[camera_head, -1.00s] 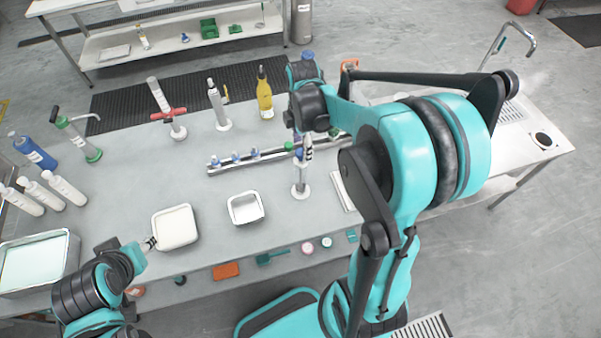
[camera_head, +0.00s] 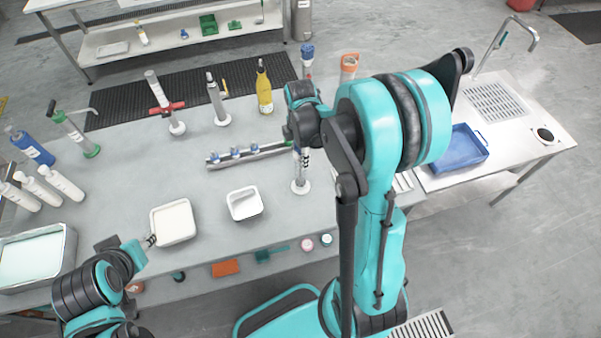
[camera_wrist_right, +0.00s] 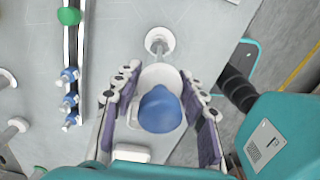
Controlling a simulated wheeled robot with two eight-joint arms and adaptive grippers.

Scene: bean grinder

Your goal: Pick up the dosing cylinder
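The dosing cylinder appears to be the upright pale cylinder on a round white base (camera_head: 300,187) in the middle of the table. In the right wrist view its base (camera_wrist_right: 159,40) and blue top (camera_wrist_right: 160,110) show between my fingers. My right gripper (camera_wrist_right: 162,112) is open, its fingers on both sides of the cylinder's upper part, with gaps visible. In the head view my right gripper (camera_head: 300,152) is directly above and around the cylinder's top, which it partly hides. My left gripper (camera_head: 150,241) is at the edge of a white tub (camera_head: 173,221); its finger opening is too small to judge.
A rail with blue fittings (camera_head: 228,158) lies just behind and left of the cylinder. A small white tray (camera_head: 244,203) stands at front left of it. Bottles, including a yellow one (camera_head: 264,90), stand at the back. A blue tray (camera_head: 460,148) lies right of my arm.

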